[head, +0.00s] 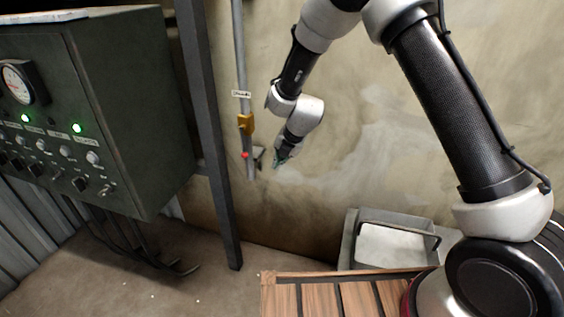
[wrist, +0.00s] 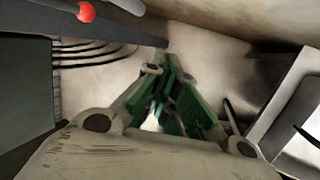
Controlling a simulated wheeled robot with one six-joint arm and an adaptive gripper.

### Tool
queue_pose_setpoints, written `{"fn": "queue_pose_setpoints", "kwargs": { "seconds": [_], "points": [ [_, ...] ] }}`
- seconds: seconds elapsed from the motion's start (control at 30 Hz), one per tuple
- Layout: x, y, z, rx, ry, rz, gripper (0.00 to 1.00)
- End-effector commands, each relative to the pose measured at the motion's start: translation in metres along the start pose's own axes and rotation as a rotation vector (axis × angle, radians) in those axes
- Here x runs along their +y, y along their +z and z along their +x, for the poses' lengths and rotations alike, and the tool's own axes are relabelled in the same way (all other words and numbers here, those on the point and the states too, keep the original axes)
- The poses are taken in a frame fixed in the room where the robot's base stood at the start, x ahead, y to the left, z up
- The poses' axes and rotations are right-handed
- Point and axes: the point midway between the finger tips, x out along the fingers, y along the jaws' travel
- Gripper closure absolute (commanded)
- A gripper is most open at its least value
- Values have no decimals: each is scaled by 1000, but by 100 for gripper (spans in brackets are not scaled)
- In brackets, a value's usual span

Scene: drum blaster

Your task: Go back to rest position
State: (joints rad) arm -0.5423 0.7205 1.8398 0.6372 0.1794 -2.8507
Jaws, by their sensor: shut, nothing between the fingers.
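My gripper (head: 279,160) hangs at the end of my arm near the wall, just right of a vertical pipe. It points downward, and its green fingers (wrist: 172,88) are together with nothing between them in the wrist view. The pipe (head: 240,60) carries a yellow fitting (head: 246,124), a small white label (head: 241,94) and a red knob (head: 245,155). The red knob also shows at the top of the wrist view (wrist: 86,12), apart from the fingers.
A dark control cabinet (head: 120,100) with a gauge, switches and green lights stands at the left. A metal post (head: 205,110) stands between it and the pipe. A grey bin (head: 347,240) and wooden slats (head: 315,298) are at lower right. Floor (head: 130,285) is open at lower left.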

Motion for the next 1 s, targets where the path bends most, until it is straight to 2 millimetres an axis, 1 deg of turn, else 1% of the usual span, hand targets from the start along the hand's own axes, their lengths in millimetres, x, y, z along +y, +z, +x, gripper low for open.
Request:
{"fn": "queue_pose_setpoints", "kwargs": {
  "seconds": [0.07,0.2,0.47,0.57,0.67,0.73,0.77,0.87,0.93,0.97,1.0],
  "points": [
    [-6,0,-3,0,0,2,100],
    [-10,-1,-5,-1,0,1,100],
    [-10,-1,-5,0,0,1,100],
    [-10,-1,-5,0,0,40,100],
    [-11,-5,-5,17,-6,189,100],
    [-13,-13,-6,48,-25,356,100],
    [-17,-18,-6,66,-43,438,100],
    [-43,-46,-9,129,-151,732,100],
    [-58,-63,-22,150,-235,931,100],
    [-63,-68,-32,152,-267,1016,100],
    [-70,-73,-48,148,-312,1129,100]
  ]
}}
